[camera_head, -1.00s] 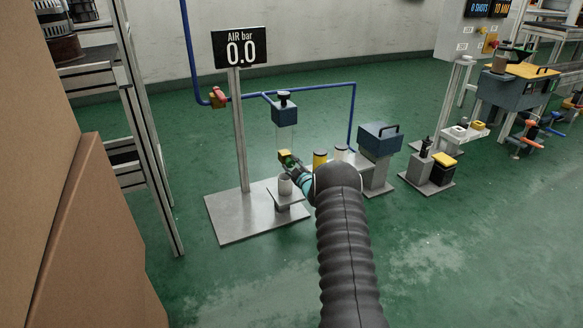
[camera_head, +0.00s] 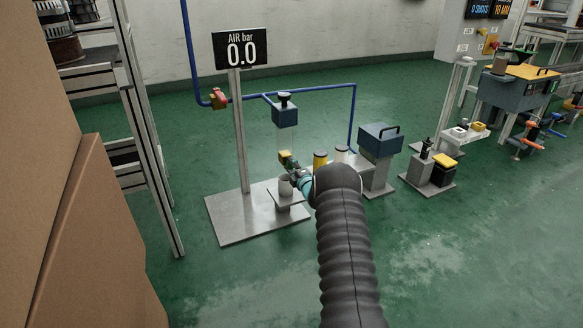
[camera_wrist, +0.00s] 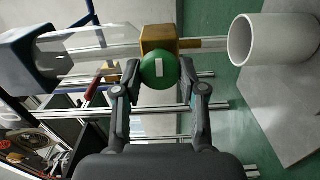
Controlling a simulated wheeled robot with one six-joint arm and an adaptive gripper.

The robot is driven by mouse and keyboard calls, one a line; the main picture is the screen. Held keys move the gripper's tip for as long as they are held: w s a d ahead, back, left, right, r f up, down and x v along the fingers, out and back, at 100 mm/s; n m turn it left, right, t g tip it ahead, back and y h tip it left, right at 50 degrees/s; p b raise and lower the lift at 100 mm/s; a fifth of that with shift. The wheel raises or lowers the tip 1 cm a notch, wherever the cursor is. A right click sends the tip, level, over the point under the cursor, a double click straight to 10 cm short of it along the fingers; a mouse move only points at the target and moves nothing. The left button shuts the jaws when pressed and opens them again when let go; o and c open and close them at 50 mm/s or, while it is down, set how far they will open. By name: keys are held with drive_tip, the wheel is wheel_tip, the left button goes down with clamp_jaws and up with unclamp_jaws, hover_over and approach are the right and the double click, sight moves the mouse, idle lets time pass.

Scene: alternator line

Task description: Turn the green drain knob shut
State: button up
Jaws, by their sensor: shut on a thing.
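The green drain knob (camera_wrist: 158,70) is round with a white bar mark on its face. It sits on the front of a brass-coloured valve block (camera_wrist: 157,40) below the clear bowl (camera_wrist: 90,42) of the air filter unit. My gripper (camera_wrist: 158,78) has one finger on each side of the knob and is shut on it. In the head view, my gripper (camera_head: 297,171) is at the brass block under the filter (camera_head: 285,113), and the knob is mostly hidden there. The white mark runs along the wrist view's vertical.
A grey cup (camera_head: 285,186) stands on a small stand below the drain, close to my gripper; it is the pale cylinder (camera_wrist: 272,40) in the wrist view. The air display (camera_head: 240,48) reads 0.0 bar. A yellow-topped container (camera_head: 320,160) stands just right.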

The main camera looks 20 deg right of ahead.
drive_tip(key=shift+n, duration=0.3)
idle(0.4)
drive_tip(key=o, duration=1.1)
drive_tip(key=shift+a, duration=0.15)
drive_tip(key=shift+s+d, duration=0.2)
drive_tip(key=shift+s, duration=0.3)
drive_tip(key=s, duration=1.1)
drive_tip(key=shift+d, duration=0.15)
